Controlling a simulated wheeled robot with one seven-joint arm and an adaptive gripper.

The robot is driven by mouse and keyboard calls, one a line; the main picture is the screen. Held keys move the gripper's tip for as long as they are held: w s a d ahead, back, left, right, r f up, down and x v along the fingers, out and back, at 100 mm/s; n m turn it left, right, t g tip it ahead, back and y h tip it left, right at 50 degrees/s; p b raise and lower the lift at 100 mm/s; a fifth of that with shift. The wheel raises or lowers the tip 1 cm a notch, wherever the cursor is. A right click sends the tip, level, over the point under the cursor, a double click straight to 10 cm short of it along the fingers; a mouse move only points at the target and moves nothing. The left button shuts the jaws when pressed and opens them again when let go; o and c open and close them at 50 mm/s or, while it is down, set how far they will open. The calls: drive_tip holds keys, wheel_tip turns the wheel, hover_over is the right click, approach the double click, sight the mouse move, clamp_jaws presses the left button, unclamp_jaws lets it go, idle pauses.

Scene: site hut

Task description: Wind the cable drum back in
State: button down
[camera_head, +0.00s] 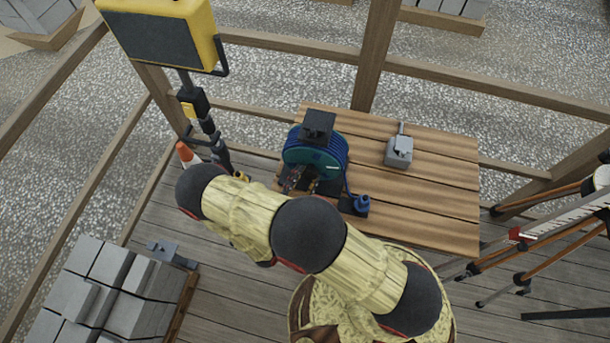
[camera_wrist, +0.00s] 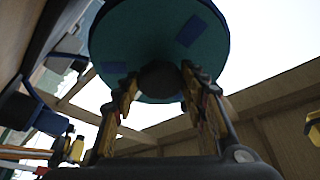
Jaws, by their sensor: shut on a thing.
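The cable drum (camera_head: 318,152) is a teal and blue reel standing on the slatted wooden table, with a dark block on top. A blue cable runs down its right side to a blue plug (camera_head: 361,204) on the table. In the wrist view the drum's round teal face (camera_wrist: 130,40) fills the upper middle, with blue patches on it. My gripper (camera_wrist: 160,84) is shut on a dark round knob (camera_wrist: 160,78) at the drum face. In the head view my gripper (camera_head: 300,180) is at the drum's lower front, partly hidden by my arm.
A grey box (camera_head: 399,151) sits on the table (camera_head: 455,205) right of the drum. A yellow work lamp (camera_head: 160,35) on a stand is at the upper left. Grey blocks (camera_head: 105,290) are stacked lower left, and tripod legs (camera_head: 540,240) stand at the right. Wooden railings surround the deck.

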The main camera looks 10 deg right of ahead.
drive_tip(key=shift+f+n+t, duration=0.1)
drive_tip(key=shift+n+t, duration=0.2)
drive_tip(key=shift+n, duration=0.5)
drive_tip(key=shift+n+y, duration=0.3)
drive_tip(key=c, duration=1)
unclamp_jaws()
drive_tip(key=v, duration=1.2)
drive_tip(key=shift+f, duration=0.1)
